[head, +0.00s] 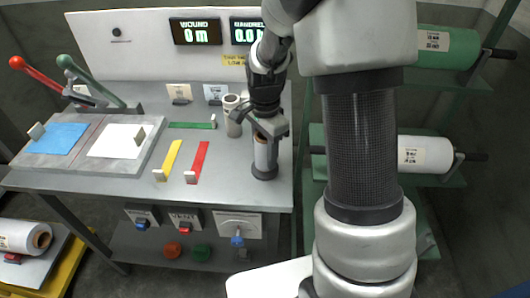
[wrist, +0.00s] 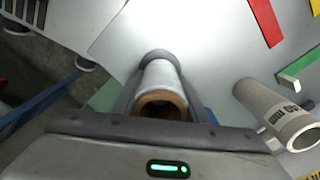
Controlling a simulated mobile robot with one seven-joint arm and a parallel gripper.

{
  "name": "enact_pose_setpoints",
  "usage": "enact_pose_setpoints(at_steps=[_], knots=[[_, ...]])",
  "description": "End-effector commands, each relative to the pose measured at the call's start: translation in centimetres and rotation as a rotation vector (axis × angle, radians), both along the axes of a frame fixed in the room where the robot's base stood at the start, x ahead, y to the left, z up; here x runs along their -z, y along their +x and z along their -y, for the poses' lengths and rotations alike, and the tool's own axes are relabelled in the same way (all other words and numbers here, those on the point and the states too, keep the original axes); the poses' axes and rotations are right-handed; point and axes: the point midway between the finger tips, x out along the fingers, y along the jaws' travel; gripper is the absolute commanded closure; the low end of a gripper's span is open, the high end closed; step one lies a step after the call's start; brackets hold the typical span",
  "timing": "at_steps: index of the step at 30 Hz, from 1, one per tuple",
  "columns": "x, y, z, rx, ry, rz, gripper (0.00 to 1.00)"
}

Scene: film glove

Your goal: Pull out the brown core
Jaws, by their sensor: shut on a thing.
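A white film roll (head: 260,153) stands upright in a dark round holder (head: 264,173) near the front right of the bench. In the wrist view the white film (wrist: 160,76) wraps the brown core (wrist: 160,96), whose open ring end faces the camera. The core sits inside the film. My gripper (head: 268,132) is above the roll, with its fingers on either side of it. It is shut on the roll from outside the film. In the wrist view the holder (wrist: 156,55) surrounds the roll's far end. The core's lower part is hidden.
A pale printed tube (head: 232,115) stands just left behind my gripper. Yellow (head: 170,158), red (head: 199,160) and green (head: 190,125) strips lie to the left. A board with blue and white pads (head: 116,140) and levers is farther left. Rolls (head: 425,153) hang on the right rack.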

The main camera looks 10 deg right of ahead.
Motion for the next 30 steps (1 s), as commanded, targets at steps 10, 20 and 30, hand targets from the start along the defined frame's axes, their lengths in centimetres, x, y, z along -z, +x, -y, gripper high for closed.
enact_pose_setpoints(at_steps=[10, 20, 30], knots=[[-0.1, 0.0, 0.0, 0.0, 0.0, 0.0, 0.82], [-1.1, 0.0, 0.0, 0.0, 0.0, 0.0, 0.82], [-2.5, 0.0, 0.0, 0.0, 0.0, 0.0, 0.82]])
